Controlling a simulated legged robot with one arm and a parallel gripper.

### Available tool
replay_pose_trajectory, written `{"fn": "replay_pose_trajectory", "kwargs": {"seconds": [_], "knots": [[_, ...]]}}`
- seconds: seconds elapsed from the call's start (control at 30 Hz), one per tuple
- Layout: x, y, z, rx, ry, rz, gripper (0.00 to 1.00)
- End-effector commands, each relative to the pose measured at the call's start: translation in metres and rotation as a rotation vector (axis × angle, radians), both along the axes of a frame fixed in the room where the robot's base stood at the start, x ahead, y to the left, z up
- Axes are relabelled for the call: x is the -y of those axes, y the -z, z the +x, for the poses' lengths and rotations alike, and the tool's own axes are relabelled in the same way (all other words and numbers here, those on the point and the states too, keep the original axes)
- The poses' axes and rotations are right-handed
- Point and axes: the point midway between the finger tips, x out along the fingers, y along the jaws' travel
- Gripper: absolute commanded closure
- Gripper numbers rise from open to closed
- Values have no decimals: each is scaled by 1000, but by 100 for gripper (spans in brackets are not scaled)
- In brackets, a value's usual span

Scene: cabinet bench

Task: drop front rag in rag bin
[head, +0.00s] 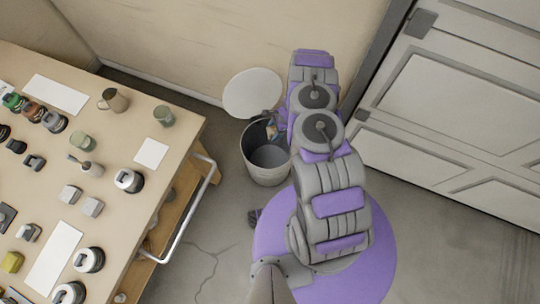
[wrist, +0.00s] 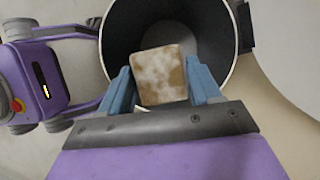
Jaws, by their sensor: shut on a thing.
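The rag bin (head: 266,165) is a round grey bin on the floor, with its pale round lid (head: 252,93) tilted open behind it. My gripper (head: 274,130) is at the bin's mouth, partly hidden by my own arm in the head view. In the wrist view, my gripper (wrist: 163,85) is shut on a folded rag (wrist: 158,76), tan with whitish patches. The rag is over the dark opening of the bin (wrist: 118,30). The bin's bottom shows beyond the rag, and the rag does not appear to touch the wall.
A wooden bench (head: 120,130) with jars, tins, a mug (head: 113,100) and small blocks stands at left, with a metal rail (head: 190,215) on its side. A panelled grey door (head: 455,110) is at right. Open floor lies in front of the bin.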

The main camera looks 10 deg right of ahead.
Motion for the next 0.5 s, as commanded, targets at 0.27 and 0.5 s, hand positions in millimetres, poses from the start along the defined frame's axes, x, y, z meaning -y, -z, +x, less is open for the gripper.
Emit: {"fn": "replay_pose_trajectory", "kwargs": {"seconds": [0.27, 0.5], "knots": [[-4, 16, -3, -3, 19, -8, 66], [0, 40, -1, 1, 19, -3, 66]]}}
